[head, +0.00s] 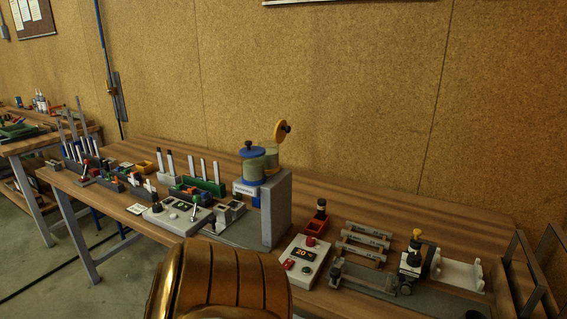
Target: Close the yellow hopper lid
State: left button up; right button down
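The yellow hopper lid (280,131) stands open, tilted steeply upright above the yellow hopper (271,158), with its dark knob facing right. The yellow hopper sits on top of a grey machine housing (276,205), partly hidden behind the blue-banded hopper (251,167). The blue lid (250,151) lies flat on that other hopper, with a dark knob on top. Neither of my grippers shows in the head view.
A control box (305,264) with a display reading 20 stands right of the housing. Grey bars (365,240) and a clamp fixture (412,258) lie farther right. Racks, bins and another control box (178,215) crowd the bench's left. Bare wood (340,200) shows behind.

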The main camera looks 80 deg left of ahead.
aim_at(282, 129)
jog(key=u, duration=1.1)
